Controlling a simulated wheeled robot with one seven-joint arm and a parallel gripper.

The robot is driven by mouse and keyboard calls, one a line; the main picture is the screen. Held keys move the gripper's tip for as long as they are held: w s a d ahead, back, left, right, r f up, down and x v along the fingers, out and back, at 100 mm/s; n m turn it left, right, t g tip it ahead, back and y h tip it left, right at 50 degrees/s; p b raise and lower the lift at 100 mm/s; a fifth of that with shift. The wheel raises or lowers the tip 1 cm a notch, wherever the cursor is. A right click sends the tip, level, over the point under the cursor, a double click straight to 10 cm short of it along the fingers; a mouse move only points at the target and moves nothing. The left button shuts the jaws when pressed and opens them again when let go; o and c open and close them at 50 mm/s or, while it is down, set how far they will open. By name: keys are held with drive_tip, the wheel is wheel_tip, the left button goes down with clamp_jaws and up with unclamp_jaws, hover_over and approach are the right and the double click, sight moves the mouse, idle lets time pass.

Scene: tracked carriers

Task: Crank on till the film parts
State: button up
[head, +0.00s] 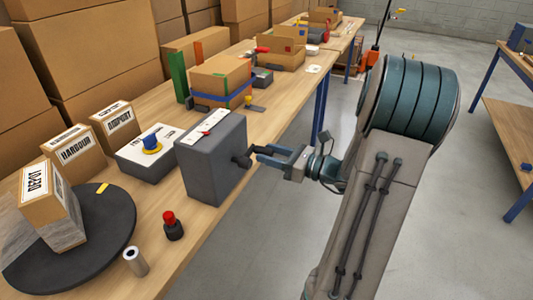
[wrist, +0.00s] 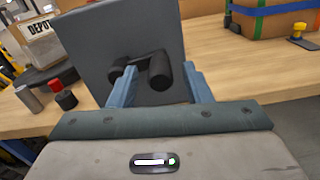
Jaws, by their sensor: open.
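A grey crank box (head: 212,155) stands at the table's front edge, with a white dial and red pointer on top. Its black crank handle (wrist: 160,72) sticks out toward my gripper. My gripper (head: 256,158) is open, its two blue fingers on either side of the handle in the wrist view; I cannot tell whether they touch it. A black turntable (head: 115,215) carries a carton labelled DEPOT (head: 38,190). Greyish film (head: 62,236) covers the carton's lower part and looks unbroken on the sides I see. A yellow mark (head: 102,188) lies on the turntable.
A red-topped button (head: 173,226) and a grey cylinder (head: 136,262) stand near the turntable. A white-topped box with a blue knob (head: 150,148) and labelled cartons (head: 75,158) stand behind. A strapped carton (head: 220,80) is farther along.

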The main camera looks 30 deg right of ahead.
drive_tip(key=shift+w+a, duration=0.45)
drive_tip(key=shift+w, duration=0.15)
clamp_jaws()
drive_tip(key=n, duration=0.1)
drive_tip(key=r+n+b, duration=0.1)
drive_tip(key=n, duration=0.1)
drive_tip(key=r+n+b, duration=0.1)
drive_tip(key=n, duration=0.1)
drive_tip(key=shift+s+a+r, duration=0.15)
drive_tip(key=shift+s+a, duration=0.1)
drive_tip(key=shift+a, duration=0.05)
unclamp_jaws()
